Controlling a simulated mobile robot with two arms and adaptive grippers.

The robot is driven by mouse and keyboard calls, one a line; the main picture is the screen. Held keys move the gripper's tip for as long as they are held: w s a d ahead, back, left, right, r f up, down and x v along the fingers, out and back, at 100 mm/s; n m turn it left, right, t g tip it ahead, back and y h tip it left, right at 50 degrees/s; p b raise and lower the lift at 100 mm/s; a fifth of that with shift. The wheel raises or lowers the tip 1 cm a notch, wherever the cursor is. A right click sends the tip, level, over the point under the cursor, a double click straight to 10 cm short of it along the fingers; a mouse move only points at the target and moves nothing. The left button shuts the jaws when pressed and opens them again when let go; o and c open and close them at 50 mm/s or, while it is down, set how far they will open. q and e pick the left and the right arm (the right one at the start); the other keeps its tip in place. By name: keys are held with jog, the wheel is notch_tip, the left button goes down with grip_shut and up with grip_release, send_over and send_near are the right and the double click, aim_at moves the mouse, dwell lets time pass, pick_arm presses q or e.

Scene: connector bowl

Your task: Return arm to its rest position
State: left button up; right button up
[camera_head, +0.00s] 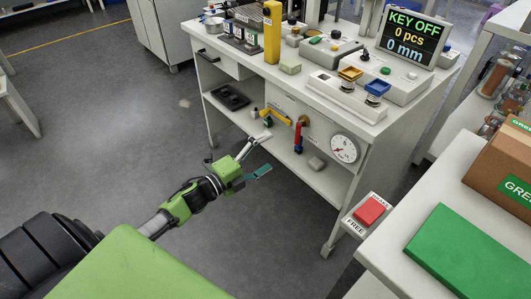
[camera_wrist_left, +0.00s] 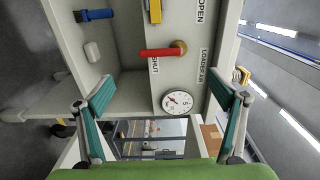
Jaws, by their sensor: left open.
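My left arm, green and black, reaches in from the lower left of the head view. Its gripper (camera_head: 262,154) is open and empty, in front of the workbench's lower shelf. In the left wrist view the two teal-padded fingers (camera_wrist_left: 162,93) stand wide apart with nothing between them. A red lever (camera_wrist_left: 160,53) and a round dial gauge (camera_wrist_left: 178,102) on the bench front show beyond the fingers. In the head view the red lever (camera_head: 299,138) hangs down and the gauge (camera_head: 344,149) is to its right. My right gripper is not in view.
The workbench (camera_head: 395,112) carries a yellow column (camera_head: 272,32), button boxes and a display (camera_head: 413,37) reading "KEY OFF, 0 pcs, 0 mm". A red button (camera_head: 369,211) and a side table with a green box (camera_head: 470,256) stand at right.

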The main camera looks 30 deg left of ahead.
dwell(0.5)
